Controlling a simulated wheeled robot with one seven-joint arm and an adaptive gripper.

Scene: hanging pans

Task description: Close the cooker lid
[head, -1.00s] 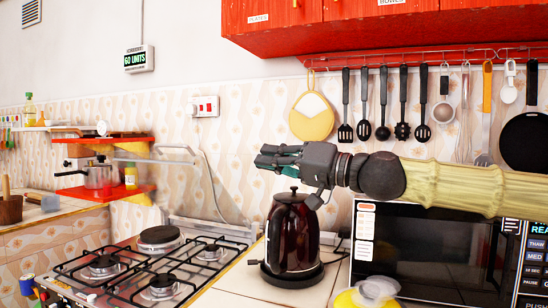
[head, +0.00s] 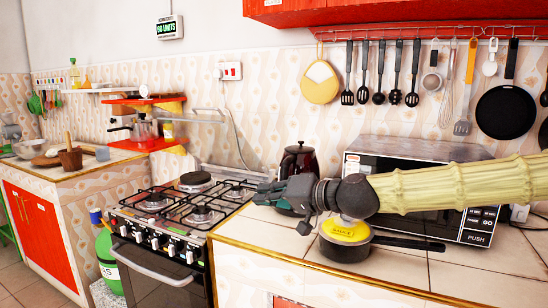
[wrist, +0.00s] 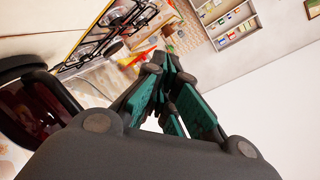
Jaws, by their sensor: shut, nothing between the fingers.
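The cooker (head: 165,260) stands left of the counter, with black grates and several burners (head: 200,213) on top. Its clear lid (head: 222,120) appears raised upright at the back against the tiled wall; the glass is hard to make out, with only thin edges showing. My gripper (head: 264,192) is shut and empty, pointing left, and in the picture it overlaps the cooker's right side. I cannot tell its exact distance from the lid. The wrist view shows the dark fingers with teal pads (wrist: 165,85) close together and the burners (wrist: 100,45) beyond at upper left.
A dark kettle (head: 299,158) stands behind my gripper and also shows in the wrist view (wrist: 30,105). A pan with a yellow sauce item (head: 345,230) is on the counter below my arm. A microwave (head: 400,165) is behind. A green cylinder (head: 108,258) stands left of the cooker.

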